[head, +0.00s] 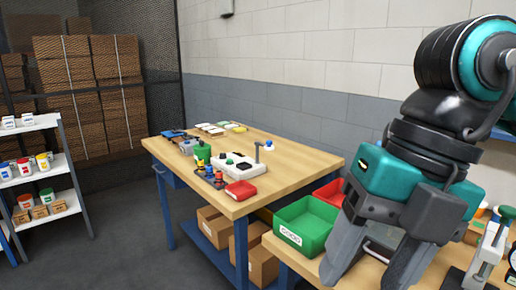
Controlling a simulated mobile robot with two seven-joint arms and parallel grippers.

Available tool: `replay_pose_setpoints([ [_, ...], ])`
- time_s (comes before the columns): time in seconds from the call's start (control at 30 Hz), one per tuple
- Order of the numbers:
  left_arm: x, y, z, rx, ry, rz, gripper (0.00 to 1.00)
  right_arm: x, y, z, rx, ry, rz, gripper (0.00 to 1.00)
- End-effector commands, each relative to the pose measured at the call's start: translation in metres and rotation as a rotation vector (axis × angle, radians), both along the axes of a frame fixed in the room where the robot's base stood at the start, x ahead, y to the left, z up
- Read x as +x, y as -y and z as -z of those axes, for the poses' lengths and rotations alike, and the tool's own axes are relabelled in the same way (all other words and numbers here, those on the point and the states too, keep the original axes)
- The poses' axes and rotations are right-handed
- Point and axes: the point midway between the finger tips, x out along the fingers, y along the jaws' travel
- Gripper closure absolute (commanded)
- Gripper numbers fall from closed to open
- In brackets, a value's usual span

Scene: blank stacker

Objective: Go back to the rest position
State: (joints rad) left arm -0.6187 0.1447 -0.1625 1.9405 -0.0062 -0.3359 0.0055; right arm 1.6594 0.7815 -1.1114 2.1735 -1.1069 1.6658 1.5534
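My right gripper (364,276) hangs large in the right part of the head view, in front of a wooden bench (311,267). Its two grey fingers point down and stand apart, with no held object visible between them. The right arm hides part of the bench and wall behind it. My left gripper is not in view.
A green bin (305,224) and a red bin (329,192) sit just left of the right gripper. A metal tool (487,255) stands on its right. A wooden table (282,153) with small parts stands beyond. Shelves (47,185) are at left; grey floor (120,250) is clear.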

Motion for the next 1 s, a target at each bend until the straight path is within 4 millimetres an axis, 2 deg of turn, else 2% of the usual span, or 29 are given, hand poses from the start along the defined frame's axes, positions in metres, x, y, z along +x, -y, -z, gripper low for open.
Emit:
replay_pose_setpoints([
  [0.03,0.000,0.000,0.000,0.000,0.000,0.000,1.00,-0.009,-0.018,0.007,0.091,-0.076,-0.064,0.39],
  [0.1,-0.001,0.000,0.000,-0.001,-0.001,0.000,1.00,-0.021,-0.041,0.010,0.233,-0.167,-0.143,0.39],
  [0.27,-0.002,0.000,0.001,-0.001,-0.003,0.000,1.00,-0.040,-0.087,-0.001,0.601,-0.362,-0.251,0.39],
  [0.37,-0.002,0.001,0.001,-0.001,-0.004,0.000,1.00,-0.042,-0.106,-0.015,0.844,-0.461,-0.259,0.39],
  [0.47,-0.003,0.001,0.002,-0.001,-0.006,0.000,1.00,-0.034,-0.119,-0.030,1.092,-0.542,-0.217,0.39],
  [0.57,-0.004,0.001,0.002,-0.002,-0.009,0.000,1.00,-0.015,-0.123,-0.042,1.332,-0.604,-0.120,0.39],
  [0.63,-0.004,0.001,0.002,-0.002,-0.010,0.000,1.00,0.005,-0.122,-0.046,1.489,-0.634,-0.019,0.39],
  [0.77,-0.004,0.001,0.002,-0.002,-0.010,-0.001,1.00,0.049,-0.110,-0.036,1.742,-0.660,0.236,0.39],
  [0.87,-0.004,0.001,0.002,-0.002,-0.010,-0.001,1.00,0.086,-0.093,-0.011,1.888,-0.656,0.490,0.39],
  [0.97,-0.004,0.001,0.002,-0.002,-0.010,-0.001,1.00,0.118,-0.071,0.030,1.976,-0.632,0.784,0.39],
  [1.0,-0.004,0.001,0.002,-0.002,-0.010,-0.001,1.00,0.129,-0.062,0.052,1.993,-0.620,0.912,0.39],
])
